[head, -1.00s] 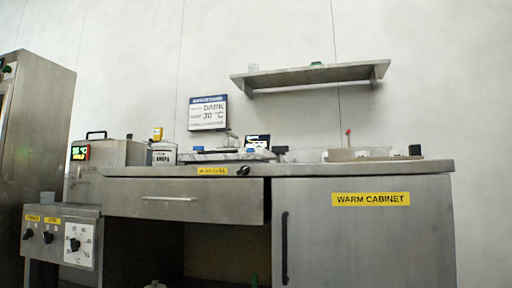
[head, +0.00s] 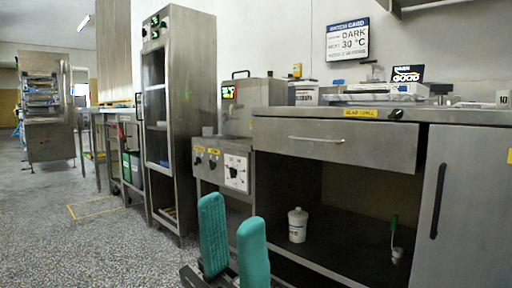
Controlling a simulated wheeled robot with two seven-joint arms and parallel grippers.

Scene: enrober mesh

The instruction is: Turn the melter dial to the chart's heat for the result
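The melter (head: 262,105) is a steel box with a small lit display on its left side; I cannot read the display. Below it, a control panel carries a white dial plate with a dark dial (head: 234,172) and two small knobs to its left. I cannot tell the dial's exact setting. A small screen (head: 407,73) on the counter reads GOOD. My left gripper (head: 232,208) shows two teal fingers spread apart, empty, in front of and below the dial panel. My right gripper is out of view.
A tall steel cabinet (head: 182,110) stands left of the melter. The counter has a drawer (head: 340,143) and an open space below with a white tub (head: 297,225). A cabinet door (head: 465,200) is at right. Speckled floor (head: 90,245) is free at left.

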